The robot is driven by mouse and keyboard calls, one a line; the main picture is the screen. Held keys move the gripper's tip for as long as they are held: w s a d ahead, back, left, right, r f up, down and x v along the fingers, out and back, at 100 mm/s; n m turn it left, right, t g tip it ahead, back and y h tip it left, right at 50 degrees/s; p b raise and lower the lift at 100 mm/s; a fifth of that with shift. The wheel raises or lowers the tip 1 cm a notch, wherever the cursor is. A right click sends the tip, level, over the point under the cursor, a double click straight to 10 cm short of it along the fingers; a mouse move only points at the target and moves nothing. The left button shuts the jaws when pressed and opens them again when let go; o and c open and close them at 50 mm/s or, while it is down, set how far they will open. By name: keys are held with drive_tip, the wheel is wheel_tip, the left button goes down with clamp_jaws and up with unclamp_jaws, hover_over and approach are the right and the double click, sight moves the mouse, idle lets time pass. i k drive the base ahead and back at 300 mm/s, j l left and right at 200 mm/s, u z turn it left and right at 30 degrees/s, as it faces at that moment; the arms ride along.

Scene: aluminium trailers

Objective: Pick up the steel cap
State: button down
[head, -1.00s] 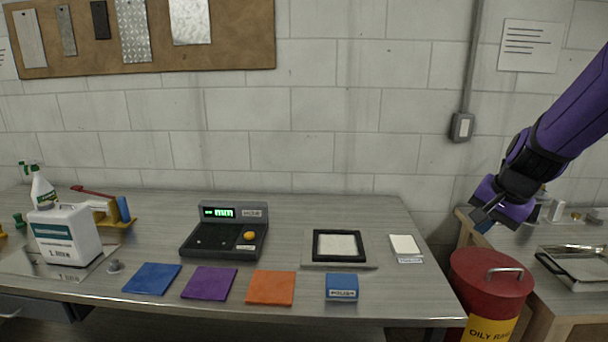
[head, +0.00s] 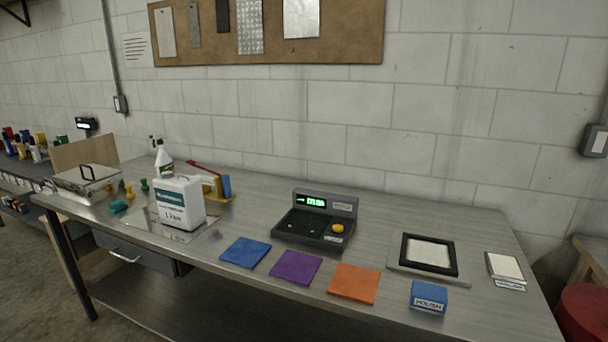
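A small grey metallic piece (head: 216,234) sits on the bench between the white jug and the blue square. It may be the steel cap, but it is too small to be sure. Tiny light spots also show on the dark tray of the gauge (head: 314,217), too small to identify. My gripper and arm are outside the head view, so I cannot see whether the gripper holds anything.
The white jug (head: 180,203) stands on a metal sheet at the left. Blue (head: 245,252), purple (head: 295,267) and orange (head: 353,283) squares lie along the bench front. A blue block (head: 428,297) and black-framed pad (head: 429,254) are to the right. A red bin (head: 584,314) stands lower right.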

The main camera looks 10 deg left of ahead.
sight(215, 237)
drive_tip(key=u, duration=1.3)
